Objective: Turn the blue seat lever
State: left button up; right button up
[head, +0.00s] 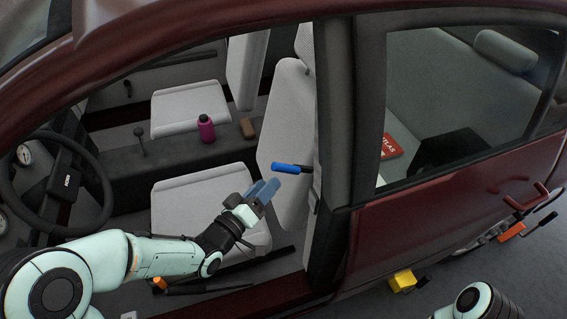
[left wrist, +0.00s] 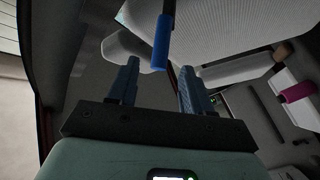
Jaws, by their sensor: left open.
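The blue seat lever (head: 285,168) sticks out from the side of the front seat's backrest, near the dark door pillar. It points left in the head view. In the left wrist view the lever (left wrist: 161,42) hangs from the top, ahead of the fingertips and roughly between them. My left gripper (head: 265,189) is inside the car's front door opening, just below and left of the lever. Its two blue fingers are apart, with nothing between them, and it also shows in the left wrist view (left wrist: 158,80). My right gripper is not in view.
The steering wheel (head: 52,182) is at the left. A magenta bottle (head: 206,128) and a brown block (head: 248,128) sit on the centre console. A red book (head: 391,147) lies in the back.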

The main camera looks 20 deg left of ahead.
aim_at(284, 168)
pick_arm(q)
jog(key=x, duration=0.8)
jog(key=shift+w+d+p, duration=0.1)
jog(key=shift+w+p, duration=0.1)
jog(key=shift+p, duration=0.1)
jog(key=shift+f, duration=0.1)
grip_shut()
